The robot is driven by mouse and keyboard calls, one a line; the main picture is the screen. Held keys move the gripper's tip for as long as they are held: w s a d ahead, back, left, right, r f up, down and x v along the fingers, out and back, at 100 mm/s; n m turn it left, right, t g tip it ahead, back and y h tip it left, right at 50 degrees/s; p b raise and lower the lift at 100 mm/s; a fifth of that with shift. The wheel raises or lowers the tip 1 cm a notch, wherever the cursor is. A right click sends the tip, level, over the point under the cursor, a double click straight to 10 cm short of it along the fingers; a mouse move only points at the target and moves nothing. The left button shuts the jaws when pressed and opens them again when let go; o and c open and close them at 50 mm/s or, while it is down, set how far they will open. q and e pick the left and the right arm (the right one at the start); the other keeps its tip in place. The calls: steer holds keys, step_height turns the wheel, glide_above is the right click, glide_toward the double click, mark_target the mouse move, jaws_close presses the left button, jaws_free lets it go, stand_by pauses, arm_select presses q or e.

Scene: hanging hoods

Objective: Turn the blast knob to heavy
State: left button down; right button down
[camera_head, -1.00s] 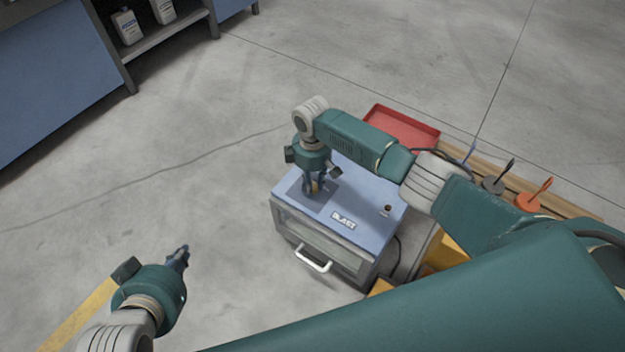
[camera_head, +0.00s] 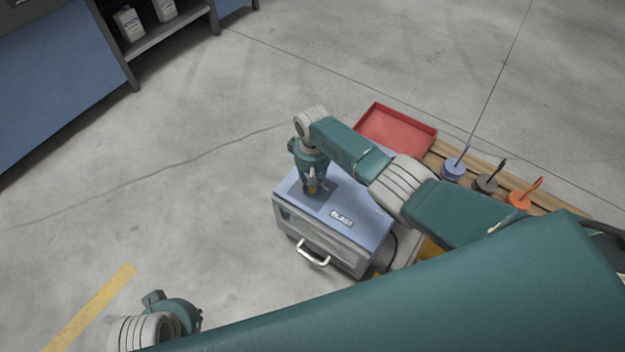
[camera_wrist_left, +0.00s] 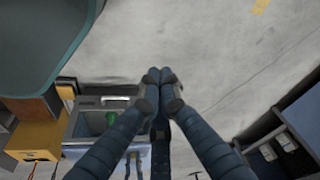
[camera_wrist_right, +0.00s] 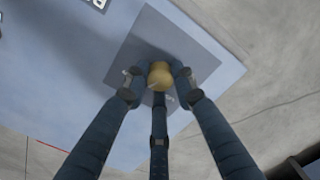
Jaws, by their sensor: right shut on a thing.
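The blast knob (camera_wrist_right: 159,74) is a small yellowish round knob on a dark grey square plate (camera_wrist_right: 125,55), on top of a blue box (camera_head: 365,215). The box carries a "BLAST" label (camera_head: 342,219). In the head view the knob is mostly hidden by my right gripper (camera_head: 314,188), which points straight down. In the right wrist view my right fingers close around the knob from both sides, with a third finger below. Any heavy marking or pointer cannot be read. My left gripper (camera_wrist_left: 160,80) is empty with its fingertips together, away from the box.
The box has a glazed front with a white handle (camera_head: 313,253). A red tray (camera_head: 396,132) and several coloured tools with handles, one orange (camera_head: 520,200), stand behind right on wooden slats. Grey floor left of the box is clear. Shelves with white bottles (camera_head: 130,23) are far left.

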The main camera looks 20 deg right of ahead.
steer(key=shift+m+p, duration=0.35)
steer(key=shift+m, duration=0.85)
arm_select(q)
steer(key=shift+f, duration=2.65)
arm_select(e)
steer(key=shift+m, duration=1.1)
arm_select(q)
steer(key=shift+s+f, duration=0.1)
arm_select(e)
steer(key=c, duration=1.4)
jaws_free()
arm_select(q)
steer(key=shift+d, duration=0.1)
steer(key=shift+w, duration=0.2)
steer(key=shift+s, duration=0.15)
arm_select(e)
step_height(320, 180, up, 12)
